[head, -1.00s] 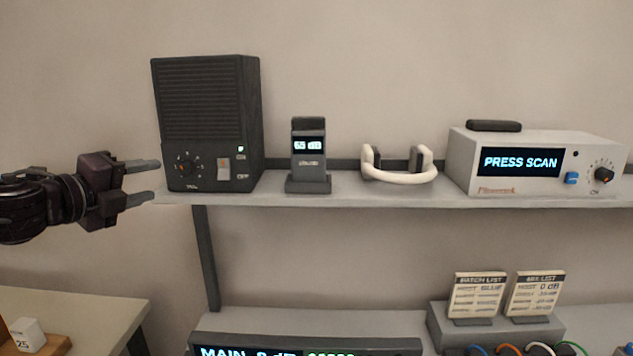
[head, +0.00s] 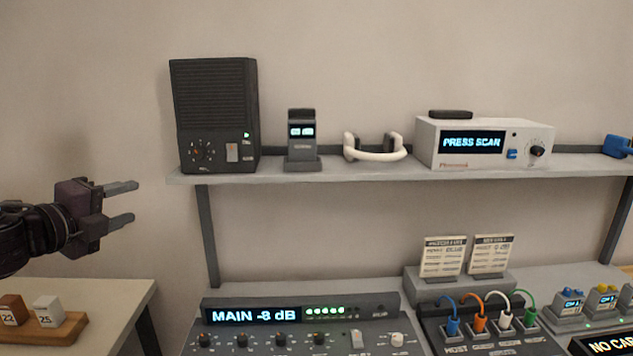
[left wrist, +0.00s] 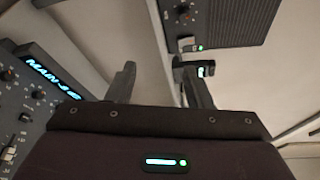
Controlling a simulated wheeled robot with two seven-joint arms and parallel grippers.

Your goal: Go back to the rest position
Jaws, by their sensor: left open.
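My left gripper (head: 121,203) is open and empty at the left of the head view. It hangs in free air left of the shelf and above the side table. In the left wrist view its two fingers (left wrist: 160,88) stand apart with nothing between them. The black speaker box (head: 214,115), with a green light lit, stands on the left end of the shelf, to the right of the gripper and apart from it. It also shows in the left wrist view (left wrist: 222,18). My right gripper is not in view.
The grey shelf (head: 330,172) holds a small meter (head: 302,140), a white headset (head: 375,155) and a white "PRESS SCAN" unit (head: 484,141). Below are a mixer reading "MAIN -8 dB" (head: 300,309) and a patch box with coloured cables (head: 490,335). Blocks stand on the side table (head: 115,291).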

